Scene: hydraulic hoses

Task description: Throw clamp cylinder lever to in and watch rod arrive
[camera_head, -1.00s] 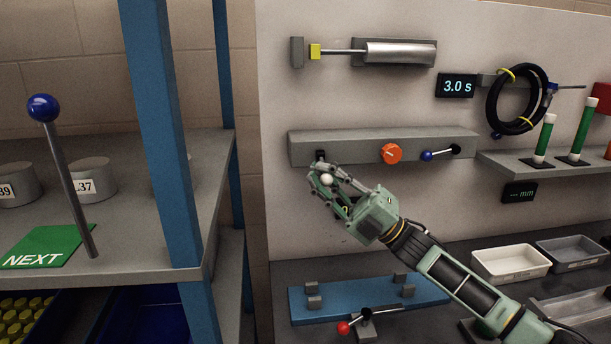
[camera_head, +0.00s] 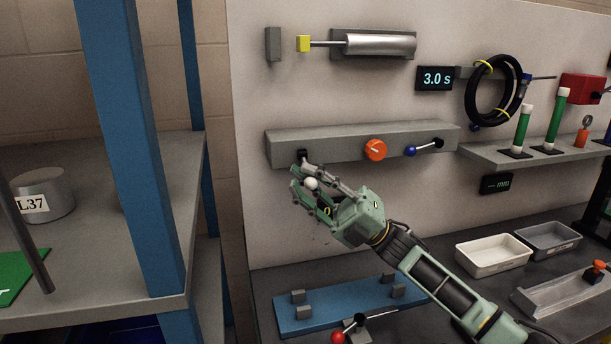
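The clamp cylinder (camera_head: 378,44) is on the upper wall panel. Its rod (camera_head: 325,43) sticks out left and ends in a yellow block (camera_head: 303,43), apart from a grey stop plate (camera_head: 273,44). The lever with a white ball knob (camera_head: 310,184) hangs from a dark pivot (camera_head: 302,155) at the left end of the grey bar (camera_head: 335,141). My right gripper (camera_head: 296,176) has its fingers spread around the knob; firm contact on it cannot be made out. My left gripper is out of view.
The bar also carries an orange dial (camera_head: 375,150) and a blue-knobbed lever (camera_head: 411,151). A display (camera_head: 434,78) reads 3.0 s. A blue fixture (camera_head: 330,309) and a red-knobbed lever (camera_head: 338,337) are below. A blue post (camera_head: 135,150) and shelf stand left.

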